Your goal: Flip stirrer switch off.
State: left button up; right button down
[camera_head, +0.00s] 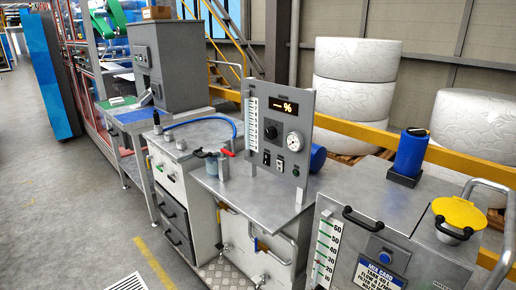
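An upright grey control panel (284,130) stands on a metal bench in the middle of the view. It carries a lit display (285,107) reading "– %", a black knob (270,132) and a round gauge (294,142). Two small switches sit low on the panel, a left one (267,158) and a right one (280,165). I cannot tell which is the stirrer switch, and their positions are too small to read. Neither of my grippers is in view.
A steel cabinet (400,215) with a yellow-lidded port (458,212) and a blue cylinder (410,153) stands at right. A red-handled valve (227,154) is on the bench left of the panel. A yellow rail (350,128) runs behind. Floor at left is clear.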

aim_at(279, 163)
jog(key=i+j, duration=0.1)
jog(key=i, duration=0.4)
jog(key=i+j+u, duration=0.1)
jog(key=i, duration=0.4)
